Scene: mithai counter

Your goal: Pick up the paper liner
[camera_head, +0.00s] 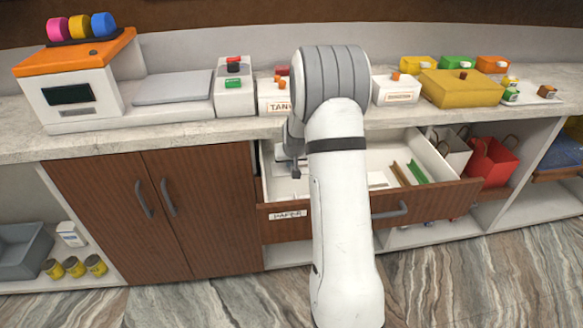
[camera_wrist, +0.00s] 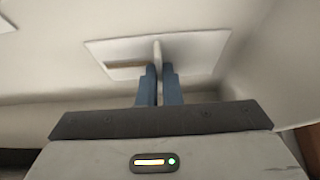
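The paper liner (camera_wrist: 198,50) is a flat white sheet with a thin upright tab in its middle and a brown strip at its left. It is in the left part of the open drawer marked PAPER (camera_head: 276,228). My gripper (camera_wrist: 159,72) has its two blue fingers close together, one on each side of the tab, with no clear gap, so it looks shut on it. I cannot tell whether the sheet is off the drawer floor. In the head view my gripper (camera_head: 295,172) reaches down inside the drawer, and my arm hides part of it.
The drawer also holds green and brown strips (camera_head: 410,173) at its right. The counter (camera_head: 170,125) above carries a scale, boxes and a yellow box (camera_head: 460,88). A red bag (camera_head: 490,160) stands on the shelf to the right. Drawer walls are close around my gripper.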

